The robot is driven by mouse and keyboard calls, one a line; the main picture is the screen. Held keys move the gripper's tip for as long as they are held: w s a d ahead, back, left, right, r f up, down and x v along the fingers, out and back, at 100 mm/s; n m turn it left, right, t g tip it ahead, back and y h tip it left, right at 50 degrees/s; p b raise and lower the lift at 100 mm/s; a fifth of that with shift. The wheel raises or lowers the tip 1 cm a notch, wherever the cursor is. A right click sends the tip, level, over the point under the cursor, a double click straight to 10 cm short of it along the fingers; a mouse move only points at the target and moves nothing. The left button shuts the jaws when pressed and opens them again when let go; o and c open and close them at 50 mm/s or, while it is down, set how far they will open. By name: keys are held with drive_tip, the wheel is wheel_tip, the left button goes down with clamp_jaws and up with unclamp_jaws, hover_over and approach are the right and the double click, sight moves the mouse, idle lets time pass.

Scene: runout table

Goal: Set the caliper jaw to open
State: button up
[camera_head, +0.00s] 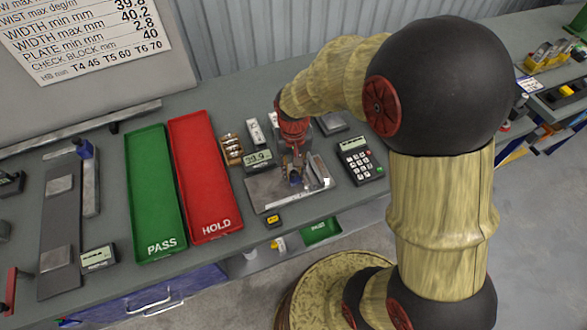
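My gripper (294,172) points down over a bench-top measuring device on the table, in the middle of the view. The device looks like the caliper. It has a flat grey metal plate (266,196) and a small display (258,160) that seems to read 39.9. A small blue part (296,181) shows at my fingertips. The gripper's finger spacing and any contact with the blue part are too small to make out. The jaw's position is largely hidden by my gripper.
A green PASS tray (150,190) and a red HOLD tray (205,175) lie left of the device, both empty. A keypad unit (360,160) stands to its right, a small black-and-yellow block (273,220) in front. A long dark gauge (60,215) lies far left.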

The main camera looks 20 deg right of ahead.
drive_tip(key=c, duration=0.3)
clamp_jaws()
idle(0.5)
